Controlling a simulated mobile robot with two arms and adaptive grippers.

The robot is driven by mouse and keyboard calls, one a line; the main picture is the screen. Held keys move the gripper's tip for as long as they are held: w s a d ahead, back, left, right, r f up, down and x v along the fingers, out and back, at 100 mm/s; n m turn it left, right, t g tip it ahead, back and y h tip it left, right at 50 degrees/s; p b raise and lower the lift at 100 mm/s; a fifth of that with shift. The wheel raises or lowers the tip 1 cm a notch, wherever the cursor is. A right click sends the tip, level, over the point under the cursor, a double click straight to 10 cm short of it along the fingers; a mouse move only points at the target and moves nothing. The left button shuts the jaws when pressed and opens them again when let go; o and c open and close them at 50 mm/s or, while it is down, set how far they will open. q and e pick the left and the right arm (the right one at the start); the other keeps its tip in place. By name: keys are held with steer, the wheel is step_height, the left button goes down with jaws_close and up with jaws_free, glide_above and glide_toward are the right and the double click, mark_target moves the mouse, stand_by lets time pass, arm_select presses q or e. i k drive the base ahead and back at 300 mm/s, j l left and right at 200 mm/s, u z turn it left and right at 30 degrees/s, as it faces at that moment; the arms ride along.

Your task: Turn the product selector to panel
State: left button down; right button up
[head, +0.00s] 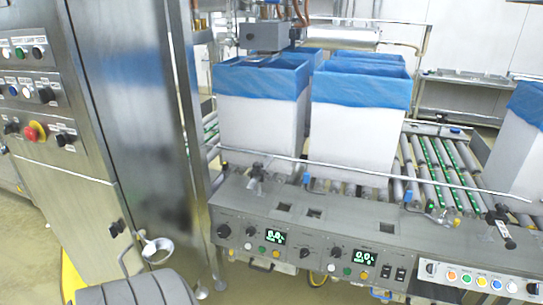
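No label reading product selector is legible, so I cannot tell which knob it is. A steel cabinet at the left carries a control panel (35,90) with rows of buttons, black knobs and a red emergency stop (33,132). A black knob (46,95) sits at the right end of its middle row. The long grey front panel (310,235) of the conveyor has several black knobs, among them a left one (224,231) and one beside the right display (335,252). Neither of my grippers is in view.
White boxes with blue liners (262,115) stand on the roller conveyor (440,165). A thin steel rail (370,172) runs before them. A row of coloured buttons (481,281) is at the lower right. Floor shows at the lower left.

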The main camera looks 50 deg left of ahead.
mark_target(304, 253)
steer(key=u, duration=1.4)
